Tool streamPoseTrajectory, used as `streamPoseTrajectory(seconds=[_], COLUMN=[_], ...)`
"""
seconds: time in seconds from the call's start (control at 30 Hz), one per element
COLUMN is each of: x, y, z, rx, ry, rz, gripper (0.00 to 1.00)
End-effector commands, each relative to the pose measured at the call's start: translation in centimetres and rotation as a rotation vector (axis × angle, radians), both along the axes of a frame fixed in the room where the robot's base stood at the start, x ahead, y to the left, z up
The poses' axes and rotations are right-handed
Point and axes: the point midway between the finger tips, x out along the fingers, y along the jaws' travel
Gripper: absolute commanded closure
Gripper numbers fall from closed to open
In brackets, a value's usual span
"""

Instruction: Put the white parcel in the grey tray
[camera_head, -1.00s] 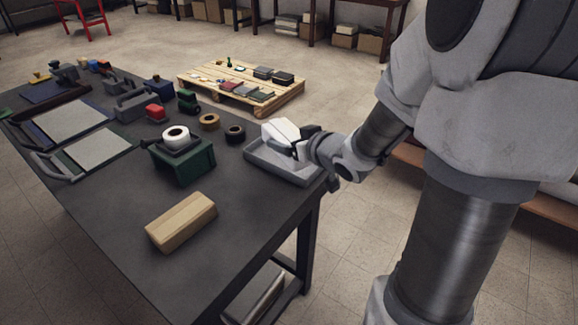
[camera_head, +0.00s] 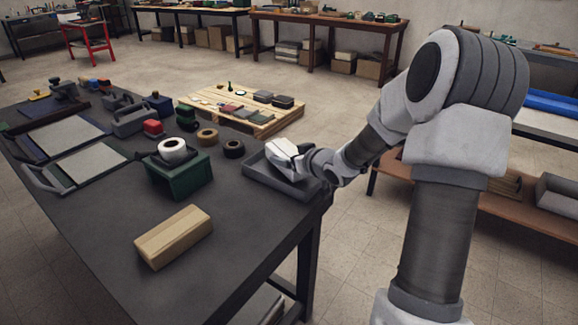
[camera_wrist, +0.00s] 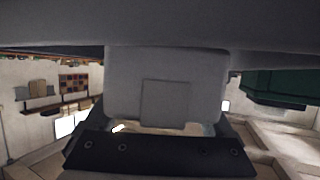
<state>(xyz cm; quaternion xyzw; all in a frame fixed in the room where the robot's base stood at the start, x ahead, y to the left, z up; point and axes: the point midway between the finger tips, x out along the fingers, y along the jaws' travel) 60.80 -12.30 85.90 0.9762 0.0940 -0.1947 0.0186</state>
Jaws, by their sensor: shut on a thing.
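The white parcel (camera_head: 281,147) is in my gripper (camera_head: 298,160), tilted, at the right part of the grey tray (camera_head: 259,176) in the head view. My gripper reaches in from the right and is shut on the parcel. The parcel's lower part is hidden by my gripper and the tray, so I cannot tell whether it touches the tray floor. The tray lies at the right edge of the dark table. In the wrist view, dark and grey parts fill the middle, and I cannot make out the parcel clearly.
A green stand (camera_head: 180,176) with a white tape roll (camera_head: 172,150) is left of the tray. A dark tape roll (camera_head: 233,148) and a brown one (camera_head: 208,137) lie nearby. A wooden block (camera_head: 174,236) lies in front.

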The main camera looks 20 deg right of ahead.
Motion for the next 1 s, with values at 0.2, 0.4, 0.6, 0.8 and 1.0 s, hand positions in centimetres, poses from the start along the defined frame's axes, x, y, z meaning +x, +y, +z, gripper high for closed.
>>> streamPoseTrajectory(seconds=[0.2,0.4,0.6,0.8,1.0], x=[0.0,0.0,0.0,0.0,-1.1], y=[0.0,0.0,0.0,0.0,-0.3], z=[-1.8,-1.9,-2.2,-2.2,-1.1], rx=[0.000,0.000,0.000,0.000,-0.001], ry=[-0.003,-0.003,0.000,0.000,0.001], rz=[0.001,0.000,0.000,0.000,-0.001], gripper=[1.00,1.00,0.00,0.00,0.00])
